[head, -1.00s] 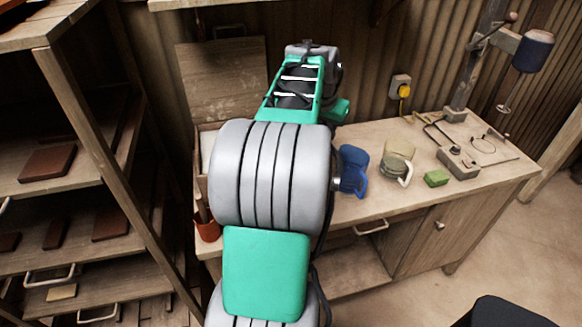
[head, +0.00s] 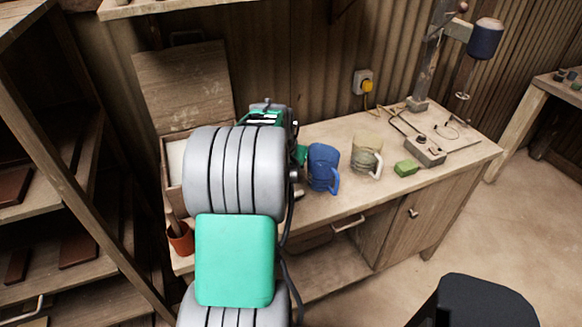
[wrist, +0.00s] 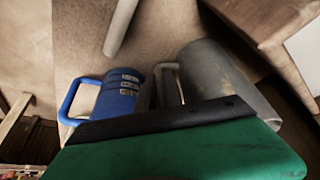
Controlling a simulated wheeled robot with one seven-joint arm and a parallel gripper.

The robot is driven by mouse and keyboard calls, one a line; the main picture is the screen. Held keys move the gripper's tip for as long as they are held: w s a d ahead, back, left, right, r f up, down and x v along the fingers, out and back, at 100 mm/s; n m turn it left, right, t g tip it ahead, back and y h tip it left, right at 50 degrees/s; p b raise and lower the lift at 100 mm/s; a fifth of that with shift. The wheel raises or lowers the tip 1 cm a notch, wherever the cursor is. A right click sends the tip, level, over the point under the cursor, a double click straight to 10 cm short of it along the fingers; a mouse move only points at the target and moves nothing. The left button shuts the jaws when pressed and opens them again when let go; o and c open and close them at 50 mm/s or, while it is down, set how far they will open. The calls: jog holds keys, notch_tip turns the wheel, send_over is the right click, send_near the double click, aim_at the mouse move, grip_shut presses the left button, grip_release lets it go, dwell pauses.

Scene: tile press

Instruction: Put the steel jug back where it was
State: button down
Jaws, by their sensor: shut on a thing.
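The steel jug (wrist: 222,82) shows in the wrist view as a dull grey cylinder with its handle to the left. My gripper (wrist: 160,98) is shut at its handle; the fingertips are mostly hidden behind the green and black hand. A blue mug (wrist: 118,95) stands left of the jug in the wrist view. In the head view the blue mug (head: 322,166) stands on the workbench (head: 340,205), just right of my arm. The jug and gripper are hidden behind my arm there. I cannot tell whether the jug touches the bench.
A small grey box (head: 425,151) and a stand lie farther right. An open-lidded box (head: 172,180) and terracotta pot (head: 180,240) are left of my arm. Shelves (head: 60,160) stand at far left.

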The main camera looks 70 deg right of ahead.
jog(key=shift+d+r, duration=0.1)
jog(key=shift+r, duration=0.05)
jog(key=shift+f, duration=0.2)
jog(key=c, duration=1.5)
grip_release()
jog(key=shift+r, duration=0.3)
jog(key=b+v, duration=0.1)
jog(key=v, duration=1)
jog(key=shift+a+r, duration=0.3)
jog(key=shift+a, duration=0.05)
